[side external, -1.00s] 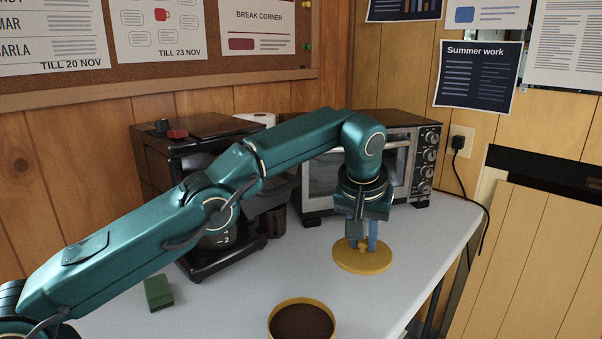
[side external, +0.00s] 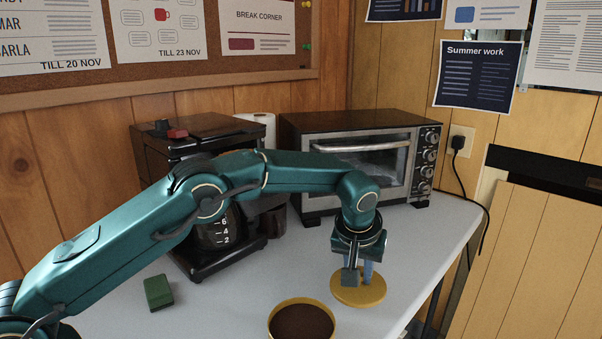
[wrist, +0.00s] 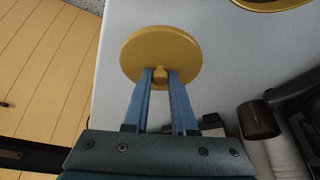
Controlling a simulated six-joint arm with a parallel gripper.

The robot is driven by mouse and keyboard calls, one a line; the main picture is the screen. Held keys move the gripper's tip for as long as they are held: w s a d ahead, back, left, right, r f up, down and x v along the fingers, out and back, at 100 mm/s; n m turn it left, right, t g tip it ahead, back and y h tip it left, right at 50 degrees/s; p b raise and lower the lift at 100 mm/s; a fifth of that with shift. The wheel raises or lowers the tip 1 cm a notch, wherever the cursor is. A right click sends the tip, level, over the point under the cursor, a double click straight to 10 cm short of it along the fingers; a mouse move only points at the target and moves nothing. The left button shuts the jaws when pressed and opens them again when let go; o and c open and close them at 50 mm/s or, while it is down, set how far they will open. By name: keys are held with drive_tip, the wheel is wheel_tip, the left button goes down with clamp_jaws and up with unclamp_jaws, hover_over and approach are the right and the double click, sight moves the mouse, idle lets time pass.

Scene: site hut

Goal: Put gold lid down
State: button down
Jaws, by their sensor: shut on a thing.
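The gold lid (side external: 358,291) is a round, flat disc with a small knob on top. My gripper (side external: 362,276) is shut on its knob, fingers pointing down. In the wrist view the blue fingertips (wrist: 160,76) pinch the knob of the lid (wrist: 160,47). The lid looks about level, low over or on the white table; I cannot tell whether it touches. A round gold-rimmed tin (side external: 301,320) with dark brown contents stands open, just left of and nearer than the lid. Its rim shows at the top of the wrist view (wrist: 268,3).
A toaster oven (side external: 360,160) stands behind my gripper. A coffee maker (side external: 200,190) with a glass jug is at the left. A dark brown cup (wrist: 258,119) stands near the coffee maker. A green block (side external: 158,292) lies front left. White table is clear around the lid.

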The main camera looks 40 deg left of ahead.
drive_tip(key=shift+f, duration=1.6)
drive_tip(key=shift+f, duration=0.1)
drive_tip(key=c, duration=0.7)
unclamp_jaws()
drive_tip(key=v, duration=1.2)
drive_tip(key=s+a+r+m+h, duration=0.1)
drive_tip(key=s+a+r, duration=0.2)
drive_tip(key=s+r, duration=0.15)
drive_tip(key=s+a+r+m, duration=0.1)
drive_tip(key=s+a+r, duration=0.2)
drive_tip(key=s, duration=0.3)
drive_tip(key=s+a+f+m, duration=0.1)
drive_tip(key=s, duration=0.3)
drive_tip(key=s+a+f+t, duration=0.1)
drive_tip(key=s+f, duration=0.1)
drive_tip(key=s, duration=0.3)
drive_tip(key=s+a+f+m, duration=0.1)
drive_tip(key=s, duration=0.3)
drive_tip(key=shift+s+f+m+h, duration=0.3)
drive_tip(key=shift+s+h, duration=0.1)
